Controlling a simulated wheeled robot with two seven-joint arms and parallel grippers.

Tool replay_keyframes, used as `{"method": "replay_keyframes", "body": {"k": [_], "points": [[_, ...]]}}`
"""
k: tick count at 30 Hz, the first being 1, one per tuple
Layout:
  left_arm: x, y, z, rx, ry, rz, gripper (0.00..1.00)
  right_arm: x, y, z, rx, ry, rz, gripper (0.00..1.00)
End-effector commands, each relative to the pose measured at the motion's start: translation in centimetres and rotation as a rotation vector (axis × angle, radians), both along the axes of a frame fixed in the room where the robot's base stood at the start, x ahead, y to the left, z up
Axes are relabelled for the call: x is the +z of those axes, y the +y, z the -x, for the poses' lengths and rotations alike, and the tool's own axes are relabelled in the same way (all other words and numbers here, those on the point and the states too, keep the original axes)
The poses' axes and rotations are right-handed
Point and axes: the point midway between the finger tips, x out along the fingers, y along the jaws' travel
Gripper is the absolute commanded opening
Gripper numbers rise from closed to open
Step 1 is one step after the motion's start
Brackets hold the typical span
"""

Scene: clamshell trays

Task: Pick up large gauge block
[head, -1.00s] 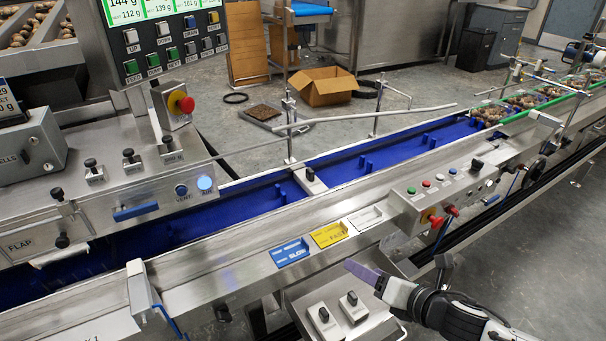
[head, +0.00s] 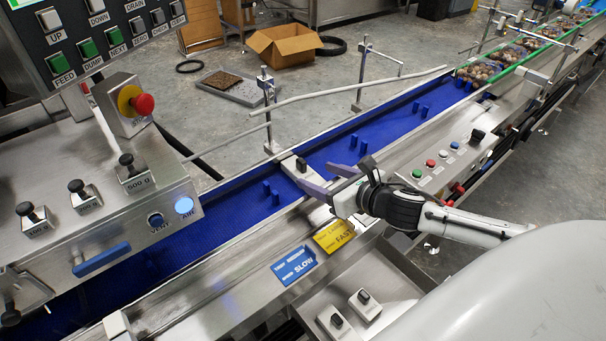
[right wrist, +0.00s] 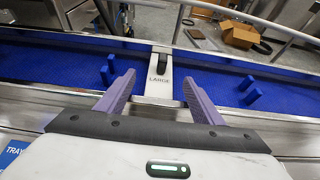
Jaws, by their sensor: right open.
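The large gauge block (head: 292,161) is a pale metal block with a dark knob, set across the blue conveyor channel. In the right wrist view the block (right wrist: 159,86) shows its LARGE label and lies ahead, between the two fingers. My right gripper (head: 318,178) is open, its purple fingers pointing at the block from the near rail. In the right wrist view the gripper (right wrist: 158,78) has one finger on each side of the block, with gaps; I cannot tell whether it touches. My left gripper is not in view.
The blue conveyor (head: 215,225) has upright blue cleats. A grey guide bar (head: 350,90) on posts runs behind it. Two smaller gauge blocks (head: 335,320) (head: 365,304) sit in a steel tray at the front. A control box (head: 450,155) stands to the right. Filled clamshells (head: 480,70) are far right.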

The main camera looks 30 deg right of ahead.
Motion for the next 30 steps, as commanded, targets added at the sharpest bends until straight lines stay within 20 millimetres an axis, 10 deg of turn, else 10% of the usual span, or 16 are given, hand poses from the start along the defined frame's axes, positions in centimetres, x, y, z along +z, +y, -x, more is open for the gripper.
{"method": "replay_keyframes", "body": {"k": [28, 30], "points": [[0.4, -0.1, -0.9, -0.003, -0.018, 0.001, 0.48, -2.7, 0.4, -6.7, -0.001, 0.001, -0.002, 0.61], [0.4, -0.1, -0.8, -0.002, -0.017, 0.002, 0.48, -2.7, 0.3, -6.6, -0.001, 0.002, -0.002, 0.49]]}}
